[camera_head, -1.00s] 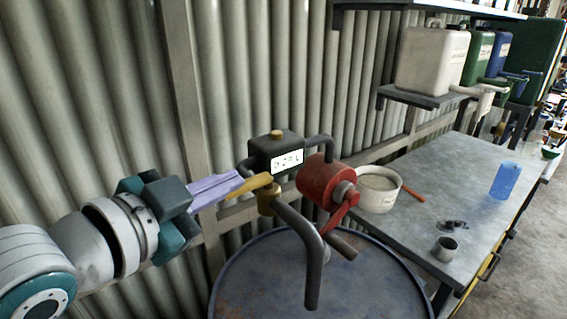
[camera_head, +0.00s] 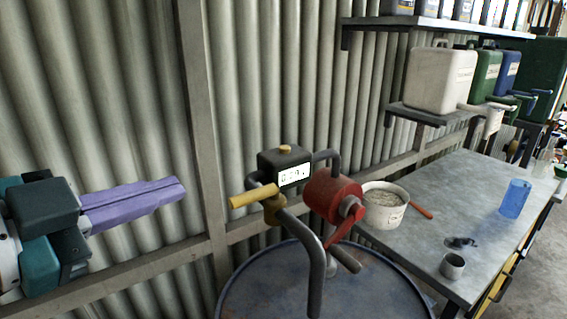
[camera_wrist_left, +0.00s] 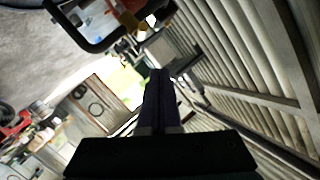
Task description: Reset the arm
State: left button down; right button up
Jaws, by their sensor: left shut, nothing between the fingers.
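My left gripper (camera_head: 178,190) comes in from the left in the head view, with purple fingers pressed together and nothing between them. It points right, toward the drum pump, with a clear gap between its fingertips and the pump's yellow handle (camera_head: 253,196). In the left wrist view the shut fingers (camera_wrist_left: 160,75) show dark in the middle. The pump has a red body (camera_head: 333,196), a dark counter box with a white display (camera_head: 294,174) and a bent grey spout (camera_head: 316,265). My right gripper is in neither view.
The pump stands on a blue drum (camera_head: 262,287). To the right is a grey workbench (camera_head: 445,205) with a white tub (camera_head: 385,215), an orange-handled tool (camera_head: 421,209), a blue cup (camera_head: 515,199) and a small metal cup (camera_head: 452,265). Jerrycans (camera_head: 440,80) sit on a shelf. A corrugated wall stands behind.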

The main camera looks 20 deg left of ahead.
pick_arm(q)
jog(key=s+d+f+n+g+y, duration=0.35)
jog(key=s+f+n+g, duration=0.35)
jog(key=s+f+g, duration=0.6)
jog(key=s+r+t+p, duration=0.1)
jog(key=s+r+p, duration=0.3)
jog(key=r+p, duration=0.9)
jog(key=shift+r+n+t+p, duration=0.3)
jog(key=shift+r+n+p, duration=0.1)
jog(key=shift+r, duration=0.35)
